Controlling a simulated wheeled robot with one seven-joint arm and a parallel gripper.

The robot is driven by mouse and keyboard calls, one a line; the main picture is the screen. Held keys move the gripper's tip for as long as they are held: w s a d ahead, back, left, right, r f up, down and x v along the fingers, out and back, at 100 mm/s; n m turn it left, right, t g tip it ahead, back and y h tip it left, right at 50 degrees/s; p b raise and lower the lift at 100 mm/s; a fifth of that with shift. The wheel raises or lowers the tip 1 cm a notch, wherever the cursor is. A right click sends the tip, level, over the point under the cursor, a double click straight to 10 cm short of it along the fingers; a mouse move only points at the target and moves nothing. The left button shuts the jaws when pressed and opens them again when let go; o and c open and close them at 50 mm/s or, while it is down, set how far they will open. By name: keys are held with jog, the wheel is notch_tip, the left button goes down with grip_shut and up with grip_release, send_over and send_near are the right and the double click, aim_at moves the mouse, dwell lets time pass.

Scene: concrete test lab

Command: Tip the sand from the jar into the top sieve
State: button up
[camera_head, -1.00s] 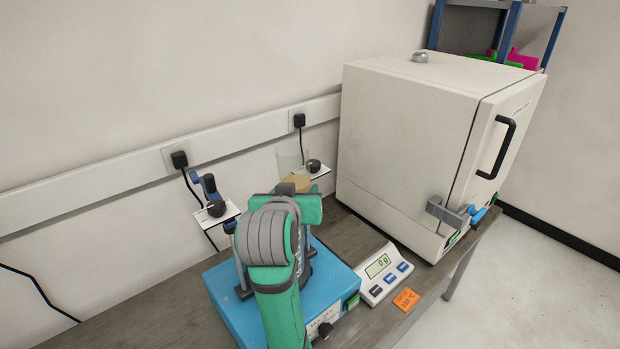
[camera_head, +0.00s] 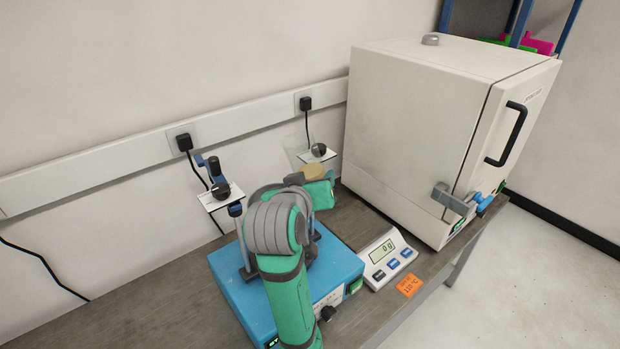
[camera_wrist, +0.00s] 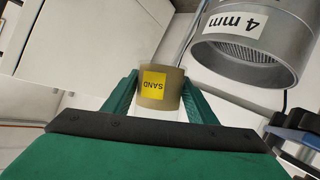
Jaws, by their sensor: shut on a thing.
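The jar (camera_wrist: 158,88), labelled SAND on a yellow sticker, is between the green fingers of my gripper (camera_wrist: 160,95) in the wrist view. The gripper is shut on it. In the head view the jar's tan sand (camera_head: 314,172) shows above my gripper (camera_head: 318,188), with its clear glass leaning to the left. The sand appears to be still inside. A metal sieve (camera_wrist: 262,62) marked 4 mm is at the upper right of the wrist view, apart from the jar, its mesh partly visible. My arm hides the sieve in the head view.
A blue shaker base (camera_head: 240,285) sits on the bench under my arm. A large white oven (camera_head: 415,130) stands behind. Clamp knobs (camera_head: 220,190) are at the left.

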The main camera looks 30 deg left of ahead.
jog(key=shift+w+d+f+n, duration=0.2)
jog(key=shift+d+f+n, duration=0.1)
jog(key=shift+d+n, duration=0.15)
jog(key=shift+w+d+f+n+t+h, duration=0.2)
jog(key=shift+d+f+n+h, duration=0.2)
jog(key=shift+f, duration=0.2)
jog(key=shift+w+d+f+n+t+h, duration=0.1)
jog(key=shift+d+f+n+t+h, duration=0.1)
jog(key=shift+d+f+n+h, duration=0.25)
jog(key=shift+w+d+r+n+t+h, duration=0.25)
jog(key=shift+n+t, duration=0.4)
jog(key=shift+n, duration=0.8)
jog(key=shift+s+d+r+n+t+h, duration=0.1)
jog(key=shift+r+n+t+h, duration=0.45)
jog(key=shift+n, duration=0.95)
jog(key=shift+w+d+n+t+h, duration=0.15)
jog(key=shift+n+t, duration=0.65)
jog(key=shift+n, duration=0.65)
